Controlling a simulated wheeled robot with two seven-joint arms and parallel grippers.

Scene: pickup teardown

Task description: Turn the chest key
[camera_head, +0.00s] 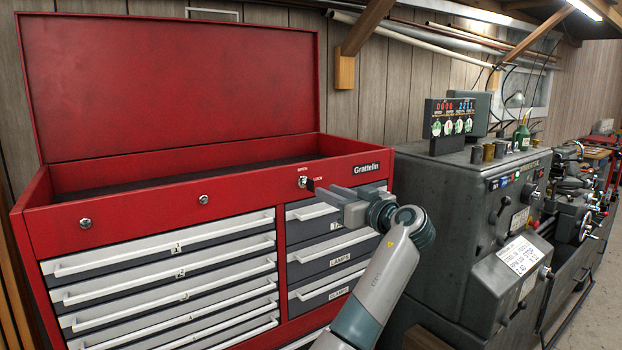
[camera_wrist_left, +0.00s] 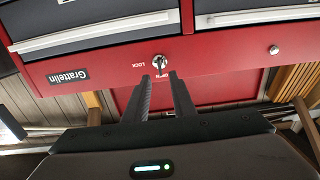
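The key (camera_wrist_left: 160,61) is a small metal piece in the lock on the red front panel of the tool chest (camera_head: 150,208). In the head view the lock and key (camera_head: 302,182) are at the chest's upper right, by the printed words OPEN and LOCK. My left gripper (camera_head: 316,187) reaches in from the right, its tips close to the key. In the left wrist view its two dark fingers (camera_wrist_left: 160,78) are apart, with the key just past their tips, between them. No contact shows. My right gripper is not in view.
The chest lid (camera_head: 175,85) stands open against the wall. White-handled drawers (camera_head: 165,265) fill the chest front below the lock. A grey lathe (camera_head: 470,210) stands close on the right, with a digital readout (camera_head: 450,118) on top. Some floor shows at far right.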

